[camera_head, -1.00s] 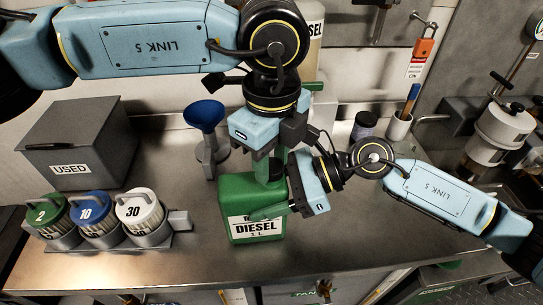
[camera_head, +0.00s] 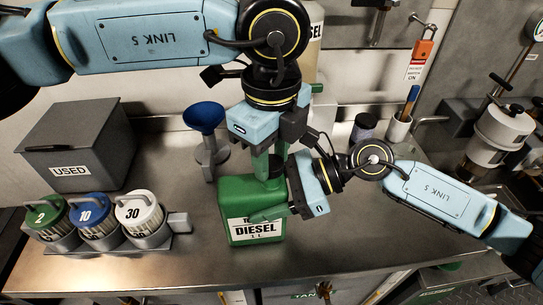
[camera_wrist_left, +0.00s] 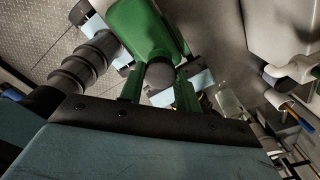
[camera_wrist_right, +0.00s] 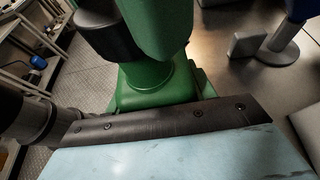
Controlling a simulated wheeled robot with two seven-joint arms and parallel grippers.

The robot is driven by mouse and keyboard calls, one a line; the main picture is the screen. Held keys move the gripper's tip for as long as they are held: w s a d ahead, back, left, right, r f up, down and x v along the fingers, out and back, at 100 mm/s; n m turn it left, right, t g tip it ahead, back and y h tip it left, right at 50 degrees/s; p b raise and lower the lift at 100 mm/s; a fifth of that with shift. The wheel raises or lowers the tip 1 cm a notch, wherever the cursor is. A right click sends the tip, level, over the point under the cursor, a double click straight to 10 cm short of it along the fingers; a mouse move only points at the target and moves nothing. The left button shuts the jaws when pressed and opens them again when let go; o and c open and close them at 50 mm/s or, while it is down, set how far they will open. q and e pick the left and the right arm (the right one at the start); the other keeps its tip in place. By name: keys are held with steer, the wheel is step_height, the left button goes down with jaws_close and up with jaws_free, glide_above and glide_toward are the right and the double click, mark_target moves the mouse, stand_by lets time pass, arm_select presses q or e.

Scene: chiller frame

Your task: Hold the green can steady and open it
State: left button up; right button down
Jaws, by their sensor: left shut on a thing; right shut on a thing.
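The green can (camera_head: 240,196), with a white DIESEL label, stands upright on the steel bench in the head view. My left gripper (camera_head: 268,165) points down over it, its green fingers shut on either side of the dark cap (camera_wrist_left: 160,75). The cap sits between both fingers in the left wrist view and is mostly hidden by them in the head view. My right gripper (camera_head: 268,213) comes from the right and is shut on the can, one green finger across its front. The can also fills much of the right wrist view (camera_wrist_right: 150,88).
A grey USED box (camera_head: 75,140) and a rack of numbered jars (camera_head: 100,218) stand at left. A blue funnel (camera_head: 205,117) stands on its holder behind the can. A white cup (camera_head: 398,128) and a dark jar (camera_head: 364,126) are at the back right. The bench front is clear.

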mark_target(271, 163)
arm_select(q)
steer(key=shift+r, duration=0.55)
steer(key=shift+r, duration=2)
arm_select(e)
steer(key=shift+c, duration=2.2)
jaws_free()
steer(key=shift+d, duration=0.1)
